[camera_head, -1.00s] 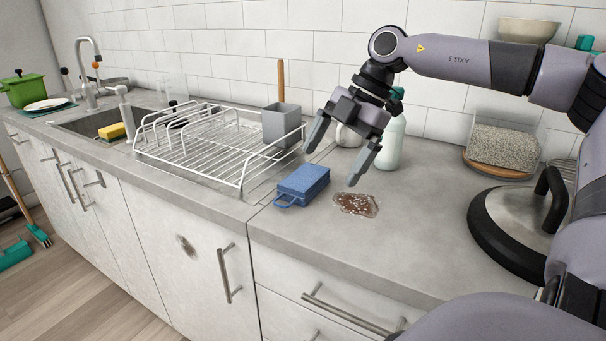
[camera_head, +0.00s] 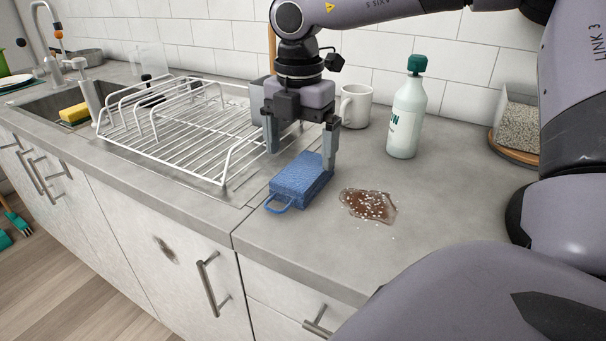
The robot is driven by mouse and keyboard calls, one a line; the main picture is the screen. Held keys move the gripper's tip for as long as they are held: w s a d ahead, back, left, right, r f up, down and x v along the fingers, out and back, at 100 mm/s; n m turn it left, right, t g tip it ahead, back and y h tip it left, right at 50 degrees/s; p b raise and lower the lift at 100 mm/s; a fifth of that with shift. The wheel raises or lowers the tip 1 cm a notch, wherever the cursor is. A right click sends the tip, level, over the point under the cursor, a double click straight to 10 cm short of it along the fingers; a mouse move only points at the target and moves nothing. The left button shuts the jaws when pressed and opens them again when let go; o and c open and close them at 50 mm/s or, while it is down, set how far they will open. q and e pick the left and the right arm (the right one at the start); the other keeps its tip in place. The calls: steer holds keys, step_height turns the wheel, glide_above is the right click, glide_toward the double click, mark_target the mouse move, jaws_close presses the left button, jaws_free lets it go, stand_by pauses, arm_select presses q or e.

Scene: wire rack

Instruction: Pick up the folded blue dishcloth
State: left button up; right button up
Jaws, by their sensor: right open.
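The folded blue dishcloth (camera_head: 298,181) lies on the grey counter, with a small loop at its near left end. My right gripper (camera_head: 300,160) points down at the far end of the dishcloth. Its fingers are apart, one on the left behind the cloth and one at the cloth's right far side. I cannot tell whether the right finger touches the cloth. Nothing is held between the fingers. My left gripper is not in view.
A white wire rack (camera_head: 178,140) stands left of the cloth. A brown spill (camera_head: 368,205) lies to its right. A white mug (camera_head: 355,106) and a green-capped bottle (camera_head: 405,120) stand behind. A grey holder (camera_head: 258,100) is partly hidden by my gripper.

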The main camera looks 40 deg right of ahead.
mark_target(299, 174)
steer(key=f, duration=0.5)
steer(key=shift+s+a+f, duration=0.15)
steer(key=shift+a+f, duration=0.1)
steer(key=shift+a, duration=0.05)
steer(key=c, duration=1)
steer(key=shift+c, duration=0.3)
steer(key=shift+r, duration=0.1)
step_height(299, 174, up, 20)
steer(key=p, duration=0.2)
